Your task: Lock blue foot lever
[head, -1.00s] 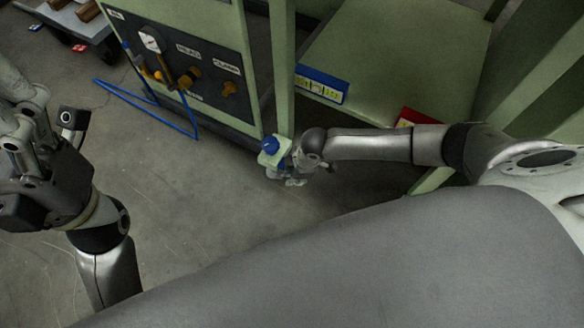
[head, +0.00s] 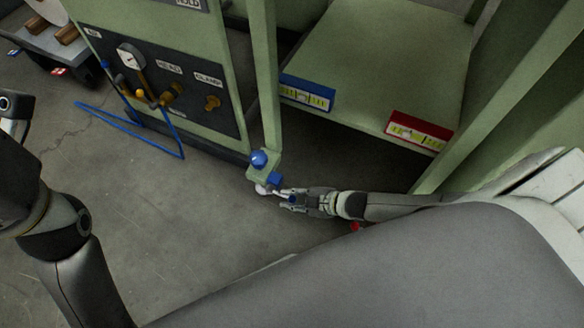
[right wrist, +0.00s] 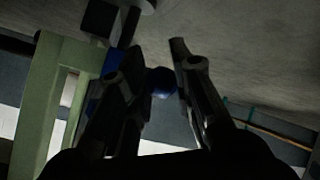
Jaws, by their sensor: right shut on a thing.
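The blue foot lever's blue block (head: 275,179) is low on the green machine's corner post, in the head view. A blue round knob (head: 258,159) is just above it on the post's foot. My right gripper (head: 283,194) is at floor height beside the post, with its fingers towards the lever. In the right wrist view a blue ball end of the lever (right wrist: 160,82) shows between the fingers (right wrist: 148,62), and a blue piece lies behind the left finger. The gripper is shut on the lever; the fingers partly hide it. My left arm shows at the left edge, its fingertips out of sight.
The green machine carries a dark panel (head: 150,80) with a gauge and valves. A blue bent tube frame (head: 130,130) sticks out low from it. A green shelf (head: 385,60) with blue and red label holders is at the right. The grey floor in front is clear.

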